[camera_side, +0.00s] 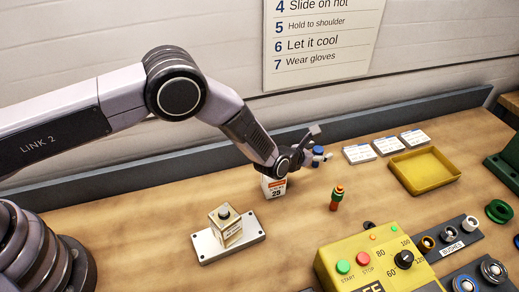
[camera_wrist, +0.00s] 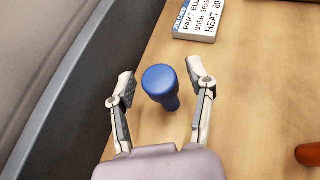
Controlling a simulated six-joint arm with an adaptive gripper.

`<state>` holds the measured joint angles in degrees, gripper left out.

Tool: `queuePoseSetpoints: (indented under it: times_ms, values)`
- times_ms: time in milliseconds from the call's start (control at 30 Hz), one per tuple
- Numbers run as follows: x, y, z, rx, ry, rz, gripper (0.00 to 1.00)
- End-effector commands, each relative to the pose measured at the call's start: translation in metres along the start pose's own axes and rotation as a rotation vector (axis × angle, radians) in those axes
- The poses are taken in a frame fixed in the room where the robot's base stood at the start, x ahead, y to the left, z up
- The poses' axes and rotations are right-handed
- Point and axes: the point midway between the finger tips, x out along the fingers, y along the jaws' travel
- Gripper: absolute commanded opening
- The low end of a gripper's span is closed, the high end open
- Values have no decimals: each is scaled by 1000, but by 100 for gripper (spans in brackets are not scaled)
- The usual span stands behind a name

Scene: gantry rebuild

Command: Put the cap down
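A blue piece with a round, flat top (camera_wrist: 159,82) and a narrower blue body below it stands between my fingers in the wrist view. Its top may be the cap; I cannot tell whether it is a separate part. In the side view the blue top (camera_side: 318,150) shows beside my fingers, partly hidden by them. My gripper (camera_wrist: 163,98) is open around the piece, with a gap on both sides and neither finger touching it. My gripper also shows in the side view (camera_side: 317,146), low over the far part of the bench.
White cards (camera_side: 388,146) and a yellow tray (camera_side: 424,170) lie to the right. An orange and green piece (camera_side: 337,198) stands nearer. A yellow control box (camera_side: 375,262) is at the front. A dark ledge (camera_side: 110,189) runs along the back.

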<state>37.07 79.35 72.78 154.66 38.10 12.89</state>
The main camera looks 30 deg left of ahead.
Motion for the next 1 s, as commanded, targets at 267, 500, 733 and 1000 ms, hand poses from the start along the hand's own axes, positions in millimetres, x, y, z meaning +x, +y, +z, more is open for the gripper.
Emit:
queuePoseSetpoints:
  times_ms: [267, 500, 733, 1000]
  values:
    - [0, 0, 1, 0, 0, 0, 56]
    - [-20, -1, 3, 1, 1, -1, 56]
    - [-65, 0, 3, 1, 1, -1, 56]
    - [-109, 0, 3, 0, 0, -1, 56]
